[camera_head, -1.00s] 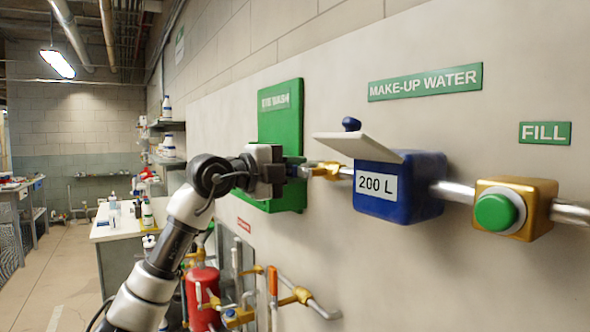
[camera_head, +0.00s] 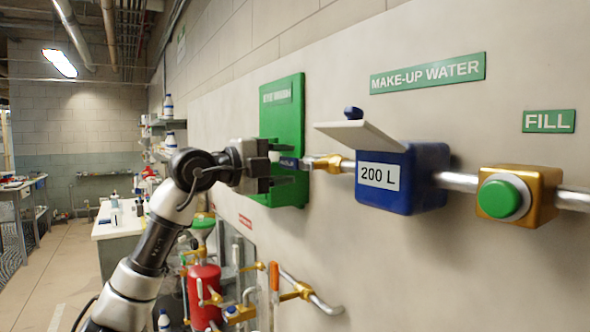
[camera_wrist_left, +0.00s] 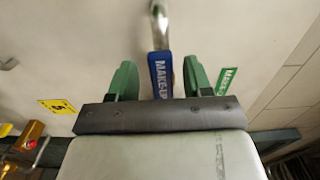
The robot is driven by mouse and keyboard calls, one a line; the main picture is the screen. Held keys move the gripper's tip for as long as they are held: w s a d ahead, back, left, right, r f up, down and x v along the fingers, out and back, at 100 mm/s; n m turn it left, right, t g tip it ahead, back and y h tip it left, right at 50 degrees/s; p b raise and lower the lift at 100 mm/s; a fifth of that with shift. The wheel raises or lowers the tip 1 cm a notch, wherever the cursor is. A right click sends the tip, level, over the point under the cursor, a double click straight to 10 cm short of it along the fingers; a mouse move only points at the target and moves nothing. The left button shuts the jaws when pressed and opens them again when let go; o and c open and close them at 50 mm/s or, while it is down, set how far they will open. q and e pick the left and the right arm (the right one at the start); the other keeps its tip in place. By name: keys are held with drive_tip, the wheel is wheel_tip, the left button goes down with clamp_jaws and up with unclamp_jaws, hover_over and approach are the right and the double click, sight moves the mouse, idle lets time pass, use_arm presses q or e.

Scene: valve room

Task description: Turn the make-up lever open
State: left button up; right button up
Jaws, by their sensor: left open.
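The make-up lever is a blue handle (camera_head: 290,163) at the left end of the make-up water pipe, by a brass fitting (camera_head: 328,163). In the left wrist view the lever (camera_wrist_left: 160,75), lettered MAKE-UP, points toward the gripper and lies between its two fingers. My left gripper (camera_head: 287,168) is open around the lever's end. In the left wrist view its fingertips (camera_wrist_left: 160,80) stand on either side of the lever, with a gap on each side. The lever's near end is partly hidden by the gripper in the head view. My right gripper is not in view.
A green eye-wash panel (camera_head: 281,120) is close behind the gripper. To the right are a blue 200 L box (camera_head: 425,180) with a tilted pale flap (camera_head: 358,137) and a green FILL button (camera_head: 502,197). A red tank (camera_head: 204,290) and pipes are below.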

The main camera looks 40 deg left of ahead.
use_arm(q)
drive_tip(key=b+v, duration=0.2)
drive_tip(key=v, duration=0.5)
drive_tip(key=shift+s+a, duration=0.2)
drive_tip(key=shift+s, duration=0.2)
